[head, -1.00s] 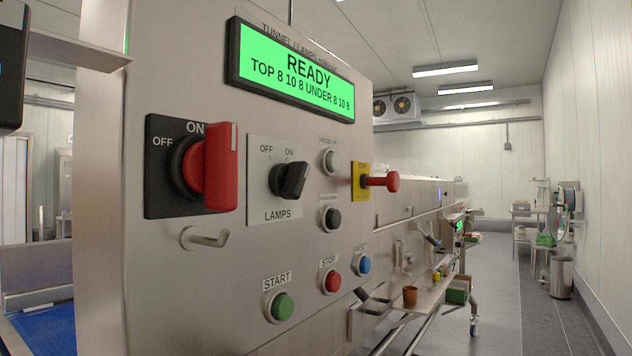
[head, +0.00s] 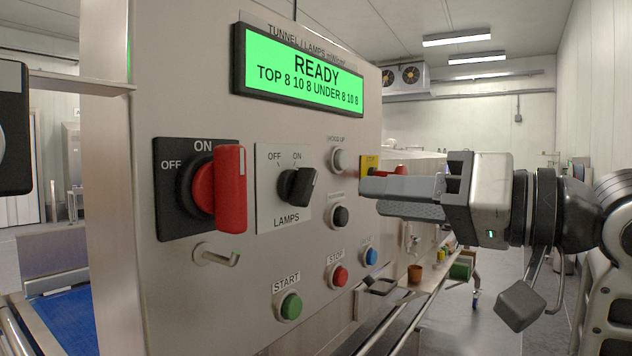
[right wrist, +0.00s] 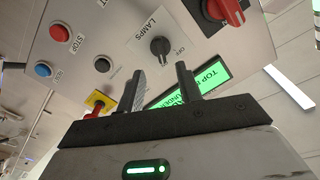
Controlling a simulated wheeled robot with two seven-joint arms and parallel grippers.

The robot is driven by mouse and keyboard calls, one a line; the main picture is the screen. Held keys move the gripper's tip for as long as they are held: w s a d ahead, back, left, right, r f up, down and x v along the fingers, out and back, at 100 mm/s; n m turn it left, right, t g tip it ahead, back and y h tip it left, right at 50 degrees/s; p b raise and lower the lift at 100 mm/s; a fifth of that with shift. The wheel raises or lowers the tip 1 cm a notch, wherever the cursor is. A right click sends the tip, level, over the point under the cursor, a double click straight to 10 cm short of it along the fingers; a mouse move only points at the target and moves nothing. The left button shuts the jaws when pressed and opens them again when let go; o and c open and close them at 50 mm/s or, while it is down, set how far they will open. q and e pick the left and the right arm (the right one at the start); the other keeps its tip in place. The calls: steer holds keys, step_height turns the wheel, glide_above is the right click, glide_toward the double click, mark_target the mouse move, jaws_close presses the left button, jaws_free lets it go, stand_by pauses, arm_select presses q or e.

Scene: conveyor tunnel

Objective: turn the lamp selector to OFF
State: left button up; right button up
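The lamp selector (head: 297,187) is a black knob on a white plate (head: 270,215) marked OFF, ON and LAMPS. Its handle tilts up and right, towards ON. It also shows in the right wrist view (right wrist: 160,46), just beyond the fingers. My right gripper (head: 366,192) comes in from the right in front of the panel, to the right of the selector and apart from it. Its fingers are spread, with an empty gap between them in the right wrist view (right wrist: 160,72). The fingers partly hide the yellow-plated red button. My left gripper is not in view.
A large red rotary switch (head: 228,188) sits just left of the selector, with a metal hook (head: 216,256) below. Round buttons, START (head: 291,306) among them, lie below and right. The green display (head: 303,72) reads READY. A dark object (head: 14,135) is cut off at the left edge.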

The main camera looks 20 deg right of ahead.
mark_target(310, 192)
steer(key=p+x, duration=0.1)
steer(key=x, duration=0.8)
steer(key=shift+w+a+p, duration=0.25)
steer(key=shift+w+p, duration=0.1)
steer(key=shift+p, duration=0.05)
steer(key=shift+c, duration=0.2)
jaws_close()
